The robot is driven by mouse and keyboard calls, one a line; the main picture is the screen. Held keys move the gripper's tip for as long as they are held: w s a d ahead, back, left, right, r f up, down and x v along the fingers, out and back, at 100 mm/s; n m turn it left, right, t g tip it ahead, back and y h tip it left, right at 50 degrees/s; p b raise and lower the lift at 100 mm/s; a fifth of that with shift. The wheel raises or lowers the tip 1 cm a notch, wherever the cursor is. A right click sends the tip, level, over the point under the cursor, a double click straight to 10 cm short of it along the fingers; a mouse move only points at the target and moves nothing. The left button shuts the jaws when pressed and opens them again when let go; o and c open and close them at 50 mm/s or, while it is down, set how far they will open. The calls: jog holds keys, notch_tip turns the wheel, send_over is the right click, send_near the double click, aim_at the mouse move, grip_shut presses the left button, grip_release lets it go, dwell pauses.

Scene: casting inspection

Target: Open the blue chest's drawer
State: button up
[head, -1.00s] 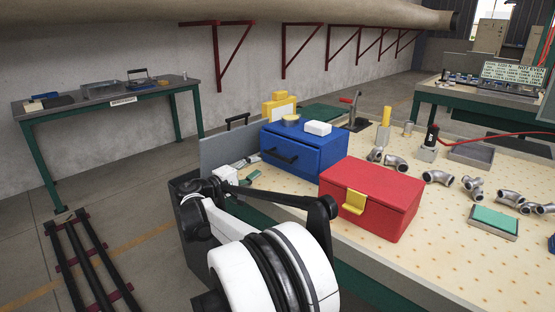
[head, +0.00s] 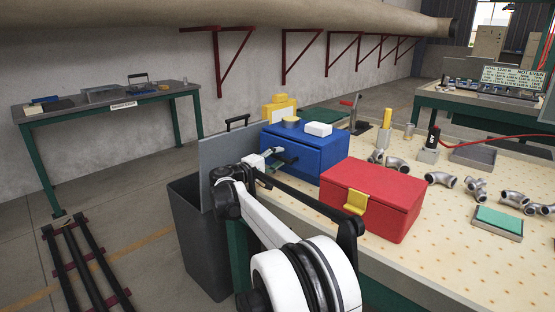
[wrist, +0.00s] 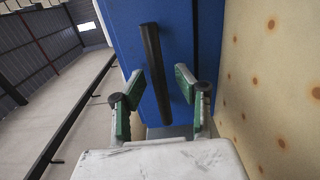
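The blue chest (head: 325,153) stands on the pegboard-like bench top, at its left end. Its drawer front looks flush with the body. In the wrist view a black bar handle (wrist: 152,45) runs across the blue drawer front (wrist: 125,25). My gripper (head: 280,157) is in front of the drawer in the head view and hides part of the handle. In the wrist view my gripper (wrist: 161,78) is open, with green-padded fingers on either side of the handle in the picture.
A red box (head: 385,190) with a yellow latch stands close to the right of the chest. A grey panel (head: 222,165) stands at the bench's left end. Pipe elbows (head: 440,179) lie farther right.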

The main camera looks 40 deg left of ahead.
jog(key=shift+c, duration=0.5)
grip_shut()
